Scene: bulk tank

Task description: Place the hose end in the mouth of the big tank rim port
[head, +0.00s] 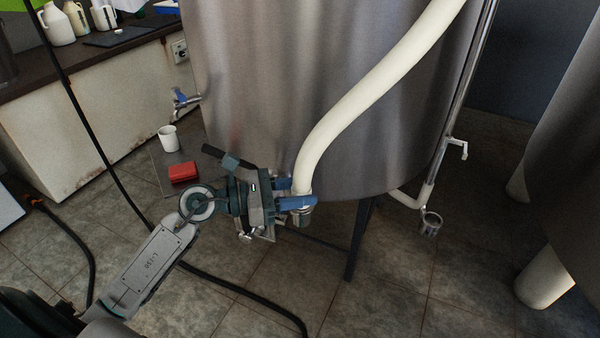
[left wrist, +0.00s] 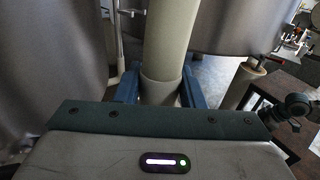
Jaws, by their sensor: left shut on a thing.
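The big steel tank (head: 265,90) fills the middle of the head view. A thick cream hose (head: 375,85) hangs down in front of it from the top right. My left gripper (head: 297,200) is shut on the hose end (head: 302,212), low in front of the tank wall. In the left wrist view the hose (left wrist: 168,45) stands upright between the blue fingers (left wrist: 160,90), with a wider collar (left wrist: 161,90) at the grip. The tank's rim and its port are out of view. My right gripper is not in view.
A tap (head: 183,100) sticks out at the tank's left. A white cup (head: 168,138) and a red box (head: 183,172) stand below it. A black cable (head: 235,288) crosses the floor. Another tank (head: 575,150) stands at the right.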

